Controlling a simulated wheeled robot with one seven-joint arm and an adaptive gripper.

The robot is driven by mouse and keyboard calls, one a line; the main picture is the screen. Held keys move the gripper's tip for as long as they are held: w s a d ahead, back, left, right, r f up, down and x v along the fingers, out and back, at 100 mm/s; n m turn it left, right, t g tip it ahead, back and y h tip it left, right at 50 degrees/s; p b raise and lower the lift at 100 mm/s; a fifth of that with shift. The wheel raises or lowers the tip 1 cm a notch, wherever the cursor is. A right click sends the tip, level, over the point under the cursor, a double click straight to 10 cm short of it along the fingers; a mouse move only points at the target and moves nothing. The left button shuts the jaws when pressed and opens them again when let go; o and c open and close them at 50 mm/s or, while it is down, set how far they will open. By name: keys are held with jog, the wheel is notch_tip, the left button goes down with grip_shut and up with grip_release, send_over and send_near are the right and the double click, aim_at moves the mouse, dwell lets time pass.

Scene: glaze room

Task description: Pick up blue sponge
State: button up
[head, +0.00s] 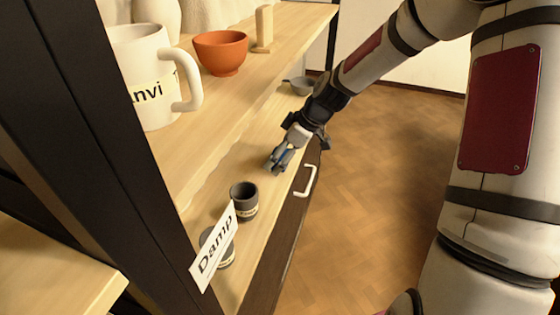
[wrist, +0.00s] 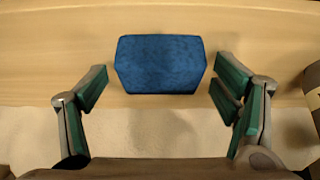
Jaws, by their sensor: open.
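The blue sponge (wrist: 160,64) is a dark blue block with cut corners, lying on a pale wooden surface in the wrist view. My gripper (wrist: 160,92) is open, with one green-padded finger to the left of the sponge and one to the right. The sponge lies just beyond the fingertips, with a gap on both sides, and nothing is held. In the head view my gripper (head: 280,160) reaches over the lower shelf (head: 243,172). A small bit of blue shows at the fingers there, but I cannot make out the sponge clearly.
A dark labelled cup (head: 244,202) and another behind the "Damp" card (head: 214,250) stand nearer on the lower shelf. A grey bowl (head: 302,86) stands farther back. The upper shelf holds a white mug (head: 143,75) and an orange bowl (head: 221,54). The floor at right is clear.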

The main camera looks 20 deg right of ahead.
jog(key=shift+c, duration=0.6)
jog(key=c, duration=1)
jog(key=shift+r, duration=0.1)
jog(key=shift+r+p, duration=0.4)
jog(key=shift+r, duration=0.15)
jog(key=r+p, duration=0.1)
jog(key=r, duration=0.1)
jog(key=shift+s+r+p, duration=0.2)
jog(key=shift+r+p, duration=0.1)
jog(key=shift+p, duration=0.05)
jog(key=s+a+r+p, duration=0.1)
jog(key=s+p, duration=0.3)
jog(key=s, duration=1.1)
jog(key=shift+s+a+p, duration=0.25)
jog(key=shift+a+p, duration=0.15)
